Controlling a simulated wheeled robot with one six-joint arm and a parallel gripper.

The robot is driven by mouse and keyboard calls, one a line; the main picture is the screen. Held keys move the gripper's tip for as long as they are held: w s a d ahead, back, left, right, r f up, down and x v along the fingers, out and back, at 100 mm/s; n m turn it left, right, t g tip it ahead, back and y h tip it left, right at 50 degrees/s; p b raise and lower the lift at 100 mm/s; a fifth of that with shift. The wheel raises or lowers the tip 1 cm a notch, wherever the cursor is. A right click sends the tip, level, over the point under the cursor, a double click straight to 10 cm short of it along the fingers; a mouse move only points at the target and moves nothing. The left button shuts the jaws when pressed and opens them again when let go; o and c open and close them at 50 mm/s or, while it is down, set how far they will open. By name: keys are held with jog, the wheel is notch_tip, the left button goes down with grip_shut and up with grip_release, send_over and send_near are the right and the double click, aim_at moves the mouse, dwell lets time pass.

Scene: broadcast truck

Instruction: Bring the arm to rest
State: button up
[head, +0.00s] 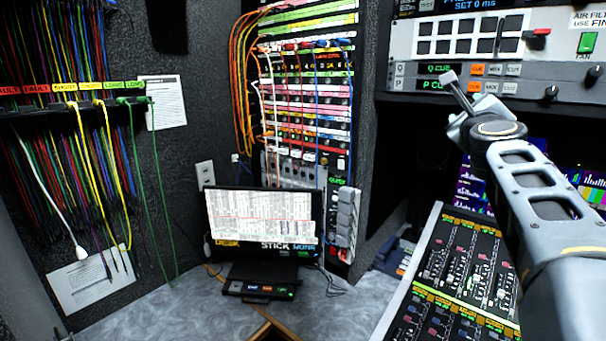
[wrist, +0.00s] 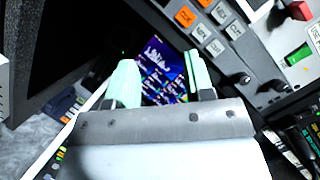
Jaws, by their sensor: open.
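My gripper (head: 463,95) is at the upper right of the head view, at the end of my raised arm. It is in front of the lower edge of the switch panel (head: 455,70). In the wrist view my gripper (wrist: 160,78) shows two pale fingers spread apart with nothing between them. Behind the gap is a screen with blue and purple graphics (wrist: 163,60). I cannot tell from the head view whether the fingers touch the panel.
A mixing console (head: 462,262) lies below my arm. A monitor (head: 265,218) stands on the grey counter (head: 180,305). A patch rack with cables (head: 305,100) stands behind it. Coloured cables (head: 75,140) hang on the left wall. The counter's left part is clear.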

jog(key=s+a+f+n+g+y, duration=0.2)
jog(key=a+f+n+g+y, duration=0.3)
jog(key=f+n, duration=0.6)
jog(key=s+a+f+n+g+y, duration=0.25)
jog(key=a+f+n, duration=0.6)
jog(key=f, duration=0.45)
jog(key=s+a+f+n+g, duration=0.2)
jog(key=s+f+n+g, duration=0.2)
jog(key=s+f, duration=0.4)
jog(key=s+a+f+n+g+p, duration=0.1)
jog(key=s+a+f+n+g, duration=0.1)
jog(key=s+f+n+g, duration=0.2)
jog(key=s+f+n, duration=0.2)
jog(key=s+f, duration=0.2)
jog(key=s, duration=0.1)
jog(key=shift+a+f, duration=0.3)
jog(key=shift+f, duration=0.05)
jog(key=shift+s+h, duration=0.1)
jog(key=shift+h, duration=0.15)
jog(key=shift+c, duration=0.4)
